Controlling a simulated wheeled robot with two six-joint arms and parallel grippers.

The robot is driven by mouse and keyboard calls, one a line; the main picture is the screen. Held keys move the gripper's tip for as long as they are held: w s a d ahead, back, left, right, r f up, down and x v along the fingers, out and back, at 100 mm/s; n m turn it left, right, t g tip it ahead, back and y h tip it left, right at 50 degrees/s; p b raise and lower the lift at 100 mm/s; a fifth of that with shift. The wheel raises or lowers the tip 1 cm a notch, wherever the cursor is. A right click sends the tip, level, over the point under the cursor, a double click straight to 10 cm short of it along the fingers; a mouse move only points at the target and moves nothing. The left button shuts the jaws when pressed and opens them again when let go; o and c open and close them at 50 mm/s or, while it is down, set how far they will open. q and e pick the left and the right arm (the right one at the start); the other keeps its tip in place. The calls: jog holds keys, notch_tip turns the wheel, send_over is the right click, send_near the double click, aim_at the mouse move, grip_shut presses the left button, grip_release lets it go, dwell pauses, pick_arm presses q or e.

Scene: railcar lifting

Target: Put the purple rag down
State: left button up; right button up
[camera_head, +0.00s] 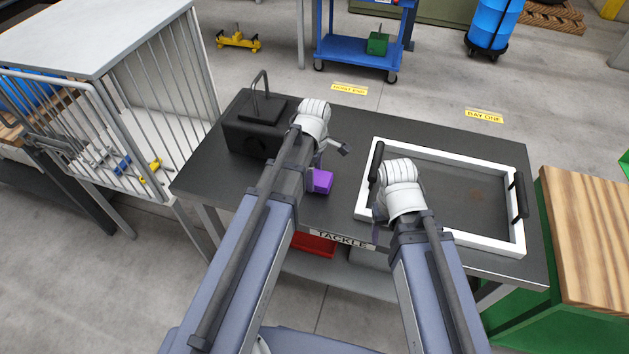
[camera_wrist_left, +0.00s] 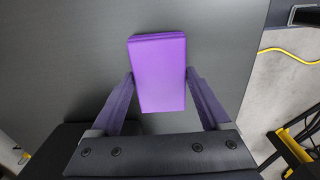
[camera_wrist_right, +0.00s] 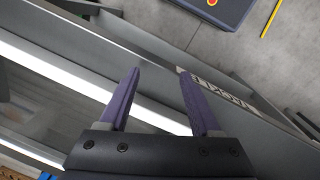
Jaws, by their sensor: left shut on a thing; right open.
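The purple rag (camera_head: 320,181) is a small folded block over the dark tackle table (camera_head: 345,130), left of the white-rimmed tray. In the left wrist view the rag (camera_wrist_left: 158,72) sits between the two fingers of my left gripper (camera_wrist_left: 160,85), which is shut on it. I cannot tell whether the rag touches the table top. My left gripper also shows in the head view (camera_head: 318,178), partly hidden by its own arm. My right gripper (camera_wrist_right: 155,90) is open and empty, above the table's front edge near the tray's left side.
A white-rimmed tray (camera_head: 445,238) with black handles fills the table's right part. A black box (camera_head: 253,135) with a raised handle stands at the back left. The dark top between them is mostly clear. A barred cage (camera_head: 165,90) stands to the left, a wood-topped green bench (camera_head: 590,230) to the right.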

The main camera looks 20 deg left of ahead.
pick_arm(q)
jog(key=shift+f, duration=0.25)
pick_arm(e)
jog(key=shift+f, duration=0.25)
pick_arm(q)
jog(key=shift+f, duration=0.25)
pick_arm(e)
jog(key=shift+f, duration=0.2)
pick_arm(q)
jog(key=o, duration=1)
jog(key=shift+r, duration=0.1)
pick_arm(e)
jog(key=shift+r, duration=0.1)
pick_arm(q)
notch_tip(320, 180, up, 12)
jog(key=p, duration=1.2)
jog(key=shift+r, duration=0.15)
pick_arm(e)
notch_tip(320, 180, up, 12)
jog(key=shift+r, duration=0.1)
